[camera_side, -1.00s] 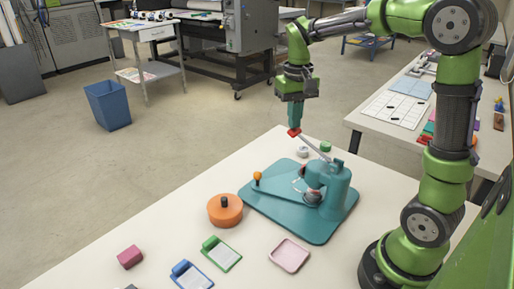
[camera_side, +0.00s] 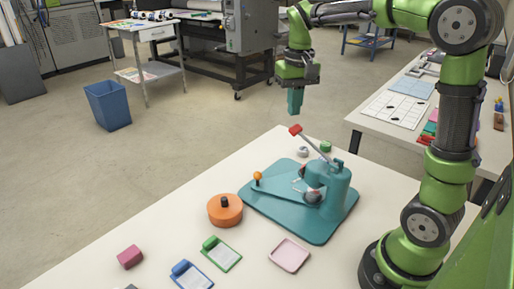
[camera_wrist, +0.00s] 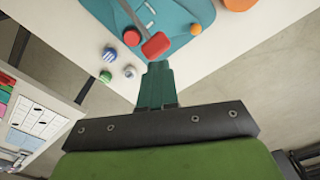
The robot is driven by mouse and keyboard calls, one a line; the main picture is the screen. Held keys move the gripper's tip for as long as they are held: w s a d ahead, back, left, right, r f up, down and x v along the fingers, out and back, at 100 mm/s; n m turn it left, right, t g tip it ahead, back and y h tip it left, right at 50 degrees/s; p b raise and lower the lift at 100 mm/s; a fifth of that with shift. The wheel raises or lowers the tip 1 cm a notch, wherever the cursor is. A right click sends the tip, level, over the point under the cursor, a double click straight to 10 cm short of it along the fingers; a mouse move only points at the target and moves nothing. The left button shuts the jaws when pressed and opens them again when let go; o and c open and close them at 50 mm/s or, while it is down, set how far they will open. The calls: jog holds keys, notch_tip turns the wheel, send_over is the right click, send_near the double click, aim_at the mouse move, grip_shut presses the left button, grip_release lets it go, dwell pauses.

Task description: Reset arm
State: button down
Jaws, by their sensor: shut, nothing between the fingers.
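My gripper (camera_side: 295,112) is shut and empty, pointing down above the far edge of the white table (camera_side: 190,190). It hangs just above the red-tipped lever (camera_side: 296,130) of the teal press (camera_side: 330,182), apart from it in the side view. The lever slants up from the press toward the upper left. In the wrist view my gripper's teal fingertips (camera_wrist: 157,68) lie close below the red lever tip (camera_wrist: 156,46). The press stands on a teal base plate (camera_side: 262,212) with a small orange knob (camera_side: 257,176) on its left part.
An orange round piece (camera_side: 225,209), a green clip card (camera_side: 221,254), a blue clip card (camera_side: 190,275), a pink tray (camera_side: 289,255) and a magenta block (camera_side: 130,257) lie on the near table. Small green and white pieces stand behind the press. A second table (camera_side: 420,130) is at right.

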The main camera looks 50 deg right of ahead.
jog(key=s+a+n+t+y, duration=0.2)
jog(key=s+a+t, duration=0.4)
jog(key=s+a, duration=0.6)
jog(key=shift+s+a+f+t, duration=0.25)
jog(key=shift+s+f+t, duration=0.05)
jog(key=shift+f+t, duration=0.1)
dwell(0.7)
